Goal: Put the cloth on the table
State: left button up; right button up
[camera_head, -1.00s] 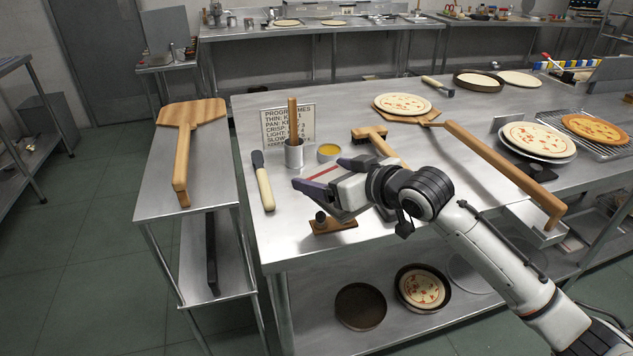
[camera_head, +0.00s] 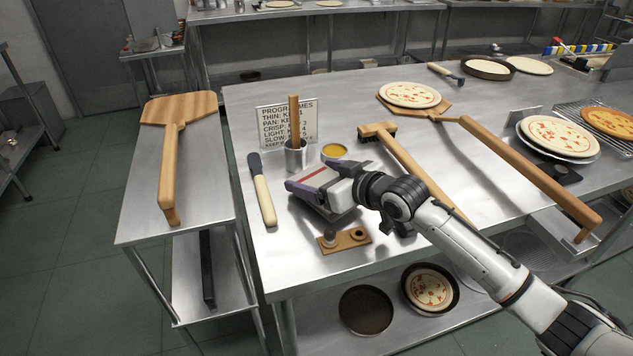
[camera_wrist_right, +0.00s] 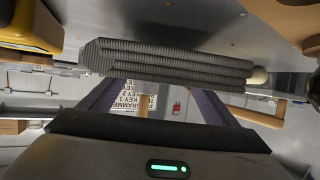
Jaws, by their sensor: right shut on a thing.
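The cloth (camera_head: 313,173) is a folded pale grey bundle with a red stripe. My right gripper (camera_head: 318,186) is shut on it, over the front left part of the steel table (camera_head: 240,105). I cannot tell from the head view whether the cloth touches the tabletop. In the right wrist view the cloth (camera_wrist_right: 170,65) shows as ribbed grey layers between the dark purple fingers. The fingers hide part of it. My left gripper is in no view.
Bare tabletop lies left of the sign. A peel (camera_head: 175,140) lies on the side table.

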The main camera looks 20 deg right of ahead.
jog(key=shift+f, duration=0.9)
jog(key=o, duration=1)
jog(key=shift+r, duration=0.1)
jog(key=v, duration=1.2)
